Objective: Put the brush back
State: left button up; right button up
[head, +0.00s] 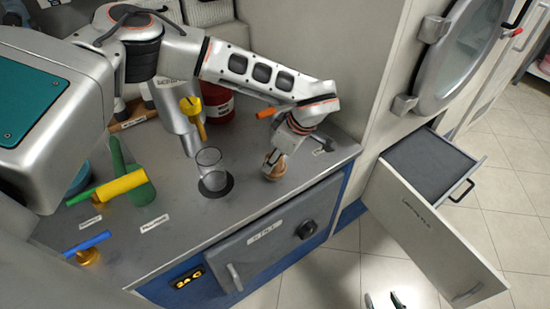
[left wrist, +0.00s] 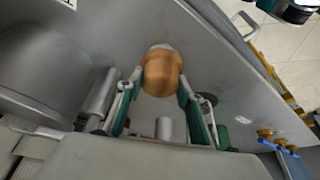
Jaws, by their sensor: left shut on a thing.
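My left gripper (head: 276,160) reaches down at the counter's front right and is shut on a round brown wooden piece (head: 273,171). In the left wrist view, this piece (left wrist: 161,72) sits between both fingers, with a pale part at its far end. It may be the brush's knob; bristles are hidden. I cannot tell whether it touches the counter (head: 180,240). My right gripper (head: 384,301) shows only its tips at the bottom edge of the head view, apart and empty, over the floor.
A clear glass (head: 209,170) stands on a black disc left of my left gripper. A silver vessel (head: 178,118), a red container (head: 218,108), green and yellow tools (head: 122,186) and a blue-handled tool (head: 86,244) are on the counter. An open drawer (head: 428,163) juts out at right.

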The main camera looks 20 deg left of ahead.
pick_arm(q)
jog(key=o, duration=1)
jog(key=shift+f, duration=0.1)
jog(key=shift+d+r, duration=0.1)
jog(key=shift+r, duration=0.3)
jog(key=shift+v, duration=5.75)
